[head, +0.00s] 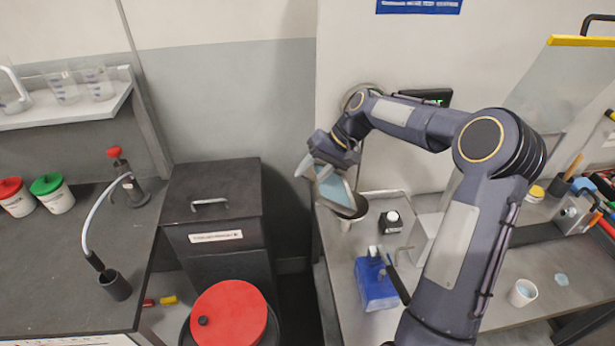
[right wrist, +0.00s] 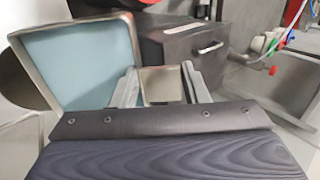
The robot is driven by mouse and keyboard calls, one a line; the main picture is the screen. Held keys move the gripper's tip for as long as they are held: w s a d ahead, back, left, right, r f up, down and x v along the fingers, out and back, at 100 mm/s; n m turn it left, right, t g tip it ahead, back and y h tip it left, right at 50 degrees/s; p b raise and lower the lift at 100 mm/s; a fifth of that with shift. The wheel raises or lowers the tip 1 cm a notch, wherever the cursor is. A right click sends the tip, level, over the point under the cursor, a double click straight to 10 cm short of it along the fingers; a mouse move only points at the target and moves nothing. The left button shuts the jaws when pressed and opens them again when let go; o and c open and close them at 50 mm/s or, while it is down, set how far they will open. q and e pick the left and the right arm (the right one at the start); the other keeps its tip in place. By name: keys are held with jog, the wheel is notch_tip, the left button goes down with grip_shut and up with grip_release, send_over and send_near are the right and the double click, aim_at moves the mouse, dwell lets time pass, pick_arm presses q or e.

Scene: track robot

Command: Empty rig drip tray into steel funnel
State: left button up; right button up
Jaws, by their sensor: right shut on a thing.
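The drip tray (head: 331,186) is a shallow metal tray with a pale blue inside, steeply tilted in the head view. It also shows at the upper left of the right wrist view (right wrist: 78,68). My right gripper (head: 322,163) is above the tray. Its two fingers (right wrist: 160,86) are closed on a small metal part between them, which seems to be the tray's grip. The steel funnel (head: 356,209) is directly below the tray's low edge; the tray hides part of its mouth. I cannot tell whether they touch or whether liquid is flowing. My left gripper is out of view.
A dark lidded bin (head: 215,190) stands left of the funnel, with a red round lid (head: 229,313) in front. A small black bottle (head: 391,222) and a blue container (head: 375,284) stand on the right bench. A white cup (head: 522,292) is farther right.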

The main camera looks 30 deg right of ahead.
jog(key=shift+s+d+r+t+y, duration=0.25)
jog(key=shift+d+r+y, duration=0.35)
jog(key=shift+d+y, duration=0.15)
jog(key=shift+s+d+r+t+y, duration=0.15)
jog(key=shift+d+r+t+y, duration=0.1)
jog(key=shift+d+r+y, duration=0.45)
jog(key=shift+s+d+y+b, duration=0.15)
jog(key=shift+d+y+b, duration=0.3)
jog(key=shift+y+b, duration=0.1)
dwell(1.8)
